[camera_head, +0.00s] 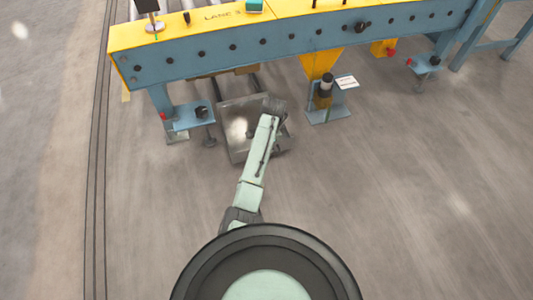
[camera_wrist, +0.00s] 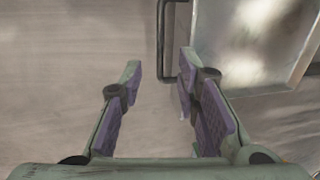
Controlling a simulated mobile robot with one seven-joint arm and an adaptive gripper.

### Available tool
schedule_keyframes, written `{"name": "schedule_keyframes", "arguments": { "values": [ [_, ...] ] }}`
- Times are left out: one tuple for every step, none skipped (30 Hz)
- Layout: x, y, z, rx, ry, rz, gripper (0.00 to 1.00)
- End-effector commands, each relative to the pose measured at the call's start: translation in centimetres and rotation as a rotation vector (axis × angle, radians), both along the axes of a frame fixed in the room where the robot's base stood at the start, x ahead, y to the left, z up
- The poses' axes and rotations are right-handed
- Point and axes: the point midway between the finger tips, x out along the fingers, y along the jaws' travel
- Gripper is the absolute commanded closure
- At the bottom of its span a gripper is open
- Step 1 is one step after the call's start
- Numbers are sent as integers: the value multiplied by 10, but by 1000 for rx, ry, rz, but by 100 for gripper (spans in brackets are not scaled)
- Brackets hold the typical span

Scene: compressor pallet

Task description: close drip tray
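The drip tray (camera_head: 237,132) is a grey, shiny shallow metal tray. In the head view it sticks out from under the blue and yellow conveyor frame, low near the floor, and my arm covers its right part. In the wrist view the tray (camera_wrist: 215,40) fills the upper right. A dark bar handle (camera_wrist: 161,40) runs along its left side there. My gripper (camera_wrist: 160,65) is open, and the handle shows between its two fingertips. The handle's lower end is partly hidden by the right finger. I cannot tell whether a finger touches it.
The conveyor frame (camera_head: 290,42) spans the top of the head view. A blue foot bracket (camera_head: 190,117) stands left of the tray. A yellow funnel (camera_head: 320,65) and a blue stand (camera_head: 328,113) are to its right. The floor in front is clear.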

Motion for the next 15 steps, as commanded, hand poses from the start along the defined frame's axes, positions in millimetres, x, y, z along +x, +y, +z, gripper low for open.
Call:
{"name": "schedule_keyframes", "arguments": {
  "values": [
    [1, 1, -13, 1, 3, 0, 70],
    [2, 1, -19, 1, 3, 0, 70],
    [4, 2, -27, 2, 2, 0, 70],
    [5, 2, -33, 1, 2, 1, 70],
    [6, 3, -38, 2, 1, 1, 70],
    [8, 3, -46, 2, 1, 1, 70],
    [9, 3, -51, 2, 1, 1, 70],
    [9, 4, -55, 2, 1, 2, 70],
    [10, 4, -61, 1, -1, 2, 70],
    [11, 4, -65, 1, -1, 1, 70],
    [12, 5, -68, 1, -1, 1, 70],
    [13, 5, -72, 0, -2, 1, 70],
    [14, 5, -75, 0, -2, 2, 70],
    [14, 5, -77, 0, -2, 2, 70],
    [15, 5, -78, 0, -3, 2, 70]
  ]
}}
